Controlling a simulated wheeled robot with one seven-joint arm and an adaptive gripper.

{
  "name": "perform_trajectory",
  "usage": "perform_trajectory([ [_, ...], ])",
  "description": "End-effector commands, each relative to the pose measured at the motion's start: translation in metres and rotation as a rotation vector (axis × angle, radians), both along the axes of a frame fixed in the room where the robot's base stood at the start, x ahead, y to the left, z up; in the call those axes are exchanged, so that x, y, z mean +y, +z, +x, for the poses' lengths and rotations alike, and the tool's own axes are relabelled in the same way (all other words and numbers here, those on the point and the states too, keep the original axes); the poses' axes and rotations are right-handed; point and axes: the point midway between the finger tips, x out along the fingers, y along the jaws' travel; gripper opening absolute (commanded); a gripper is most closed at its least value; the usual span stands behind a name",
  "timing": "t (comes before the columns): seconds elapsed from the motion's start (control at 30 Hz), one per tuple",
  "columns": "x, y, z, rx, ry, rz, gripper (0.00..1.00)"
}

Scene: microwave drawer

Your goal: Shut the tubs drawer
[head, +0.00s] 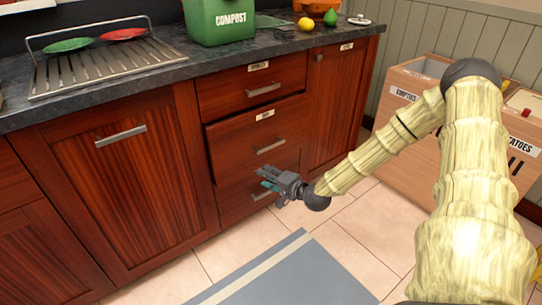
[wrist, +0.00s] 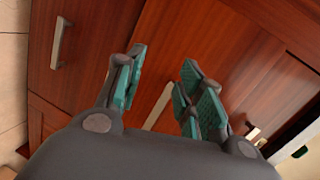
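The middle drawer (head: 240,140) of the dark red wood stack in the head view has a small label that is too small to read surely. It looks slightly proud of the cabinet front, with a metal handle (head: 270,146). I cannot tell surely that it is the tubs drawer. My gripper (head: 266,178) is in front of the lower part of the stack, partly hiding the bottom drawer (head: 236,197). In the wrist view, my gripper (wrist: 164,62) has its teal-padded fingers apart with nothing held. A bar handle (wrist: 158,106) shows between and beyond them.
An upper drawer (head: 230,90) is above, and cabinet doors (head: 120,195) flank the stack. The counter (head: 165,75) carries a green compost bin (head: 220,22) and a rack (head: 105,70). Wooden bins (head: 400,125) stand at right. A blue-grey mat (head: 285,275) lies on the open floor.

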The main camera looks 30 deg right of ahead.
Motion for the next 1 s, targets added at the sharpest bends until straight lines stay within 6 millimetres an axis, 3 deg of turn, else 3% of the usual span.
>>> perform_trajectory([
  [0.03,-0.017,-0.004,0.005,-0.039,-0.029,0.031,0.38],
  [0.2,-0.062,0.007,0.015,-0.144,-0.095,0.115,0.38],
  [0.4,-0.093,0.016,0.017,-0.22,-0.136,0.174,0.38],
  [0.67,-0.101,0.019,0.025,-0.24,-0.144,0.188,0.38],
  [1.0,-0.096,0.018,0.069,-0.238,-0.142,0.186,0.38],
])
